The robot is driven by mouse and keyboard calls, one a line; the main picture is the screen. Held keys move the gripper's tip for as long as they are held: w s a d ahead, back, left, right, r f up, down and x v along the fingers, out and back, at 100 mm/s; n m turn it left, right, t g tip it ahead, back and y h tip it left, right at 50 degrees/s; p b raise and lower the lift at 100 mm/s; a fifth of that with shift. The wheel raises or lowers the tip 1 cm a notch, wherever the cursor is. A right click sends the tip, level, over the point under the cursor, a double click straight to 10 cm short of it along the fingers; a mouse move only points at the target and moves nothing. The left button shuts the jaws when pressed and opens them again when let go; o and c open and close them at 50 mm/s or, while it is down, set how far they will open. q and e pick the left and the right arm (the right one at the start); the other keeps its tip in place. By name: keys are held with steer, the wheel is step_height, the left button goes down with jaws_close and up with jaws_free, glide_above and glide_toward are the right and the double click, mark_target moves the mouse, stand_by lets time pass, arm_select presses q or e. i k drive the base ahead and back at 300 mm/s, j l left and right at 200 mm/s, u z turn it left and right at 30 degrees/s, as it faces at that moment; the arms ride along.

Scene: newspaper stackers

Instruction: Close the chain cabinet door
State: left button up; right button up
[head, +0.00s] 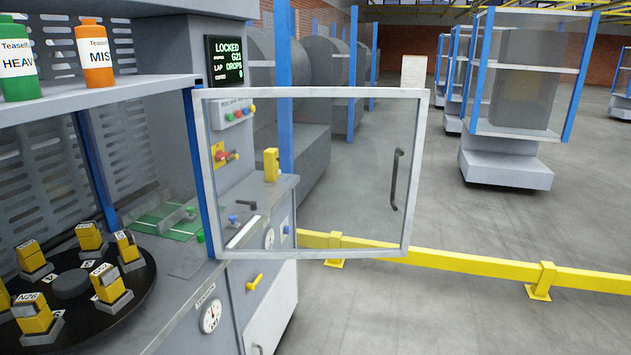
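The cabinet door (309,253) is a clear panel in a pale grey frame. It stands open, swung out to the right from the blue post at the cabinet's front edge. Its dark curved handle (396,180) is on the right side of the panel, away from the hinge. The cabinet (150,30) is grey with its front opening uncovered. Inside it, a black round carousel (120,312) carries several yellow blocks. Neither of my grippers shows in the head view.
A green bottle (19,62) and an orange bottle (96,57) stand on the cabinet's upper shelf. A low yellow rail (465,262) crosses the floor at right. Open grey floor lies beyond.

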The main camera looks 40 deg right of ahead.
mark_target(422, 95)
steer(key=i+l+u, duration=0.25)
steer(key=l+u, duration=0.15)
steer(key=l, duration=0.8)
steer(key=l+u, duration=0.45)
steer(key=l, duration=0.7)
steer(key=l+u, duration=0.25)
steer(key=l, duration=0.2)
steer(key=k+l+u, duration=0.2)
steer(key=l, duration=0.25)
steer(key=l+u, duration=0.25)
steer(key=l, duration=0.2)
steer(key=k+l+u, duration=0.1)
steer(key=l+u, duration=0.15)
steer(key=l, duration=0.2)
steer(key=k+l+u, duration=0.25)
steer(key=l, duration=0.45)
steer(key=i+l+u, duration=0.15)
steer(key=l, duration=0.2)
